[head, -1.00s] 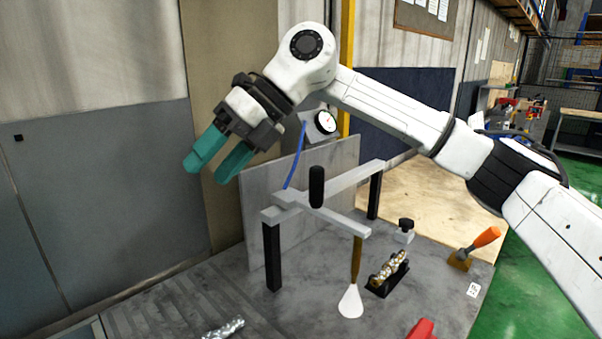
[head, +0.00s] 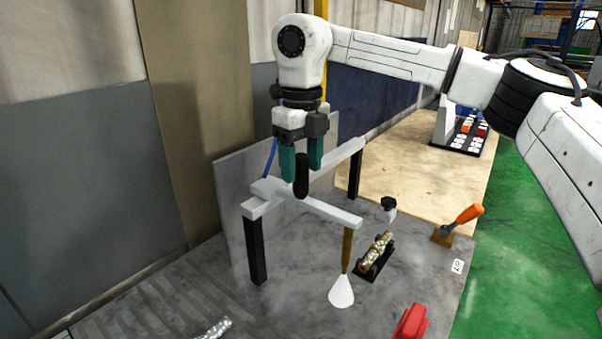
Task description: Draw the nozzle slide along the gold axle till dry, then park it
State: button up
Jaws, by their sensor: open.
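The nozzle slide (head: 333,212) is a pale arm on a white rail carried by black posts. It has an upright black knob (head: 302,177). A brown nozzle (head: 347,248) hangs from its front end, with a white cone (head: 341,291) below the tip. The gold axle (head: 377,250), gold with silvery patches, lies in a black cradle to the right of the nozzle; the cone is apart from it. My gripper (head: 301,172) points down, open, its green fingers at the knob's upper part, one on each side in the picture. I cannot tell whether they touch it.
A grey panel (head: 228,205) stands behind the rail. An orange-handled tool (head: 462,219), a small black-topped block (head: 389,208), a red object (head: 410,323) and a silvery piece (head: 214,330) are on the grey bench. A control box with buttons (head: 468,135) stands behind.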

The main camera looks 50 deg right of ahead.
aim_at(301, 197)
jog(key=shift+f, duration=1.55)
grip_shut()
